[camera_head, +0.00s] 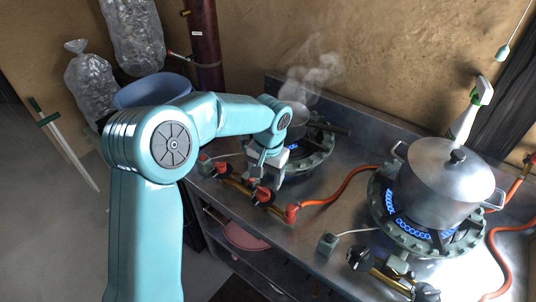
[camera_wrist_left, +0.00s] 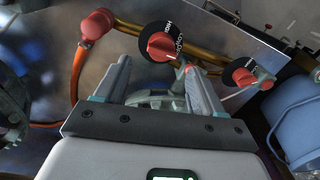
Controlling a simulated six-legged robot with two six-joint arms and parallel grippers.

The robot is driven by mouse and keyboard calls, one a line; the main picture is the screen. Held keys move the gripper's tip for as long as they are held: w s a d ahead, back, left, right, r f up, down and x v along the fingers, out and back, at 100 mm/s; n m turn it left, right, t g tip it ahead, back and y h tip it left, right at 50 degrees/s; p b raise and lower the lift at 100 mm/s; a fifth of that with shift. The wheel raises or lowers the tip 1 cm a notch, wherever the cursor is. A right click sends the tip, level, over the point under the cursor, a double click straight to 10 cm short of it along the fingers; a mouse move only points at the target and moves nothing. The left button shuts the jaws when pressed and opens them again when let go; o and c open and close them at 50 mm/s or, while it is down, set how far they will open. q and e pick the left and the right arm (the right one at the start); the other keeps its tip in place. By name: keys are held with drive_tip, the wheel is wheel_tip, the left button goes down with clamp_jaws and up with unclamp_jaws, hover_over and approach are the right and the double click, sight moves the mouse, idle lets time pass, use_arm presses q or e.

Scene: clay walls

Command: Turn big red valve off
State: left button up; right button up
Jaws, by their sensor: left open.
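A large red valve knob (camera_wrist_left: 163,46) on a black dial sits on the brass pipe at the counter's front edge. In the head view, it (camera_head: 262,195) is in front of the left gas burner, where a blue flame shows. A smaller-looking red knob (camera_wrist_left: 244,77) on a black dial is farther along the pipe; it also shows in the head view (camera_head: 205,166). My left gripper (camera_wrist_left: 157,64) is open, its fingers either side of the line to the large knob, apparently just short of it. In the head view the gripper (camera_head: 266,180) is partly hidden. My right gripper is out of view.
A lidded pot (camera_head: 443,183) stands on the lit right burner (camera_head: 383,207). An orange hose (camera_head: 340,190) crosses the steel counter. A blue bucket (camera_head: 152,92) stands beyond my arm. Black knobs (camera_head: 360,258) are at the right front.

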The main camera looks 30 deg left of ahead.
sight(268, 191)
use_arm(q)
wheel_tip(268, 191, up, 10)
drive_tip(key=shift+d, duration=0.4)
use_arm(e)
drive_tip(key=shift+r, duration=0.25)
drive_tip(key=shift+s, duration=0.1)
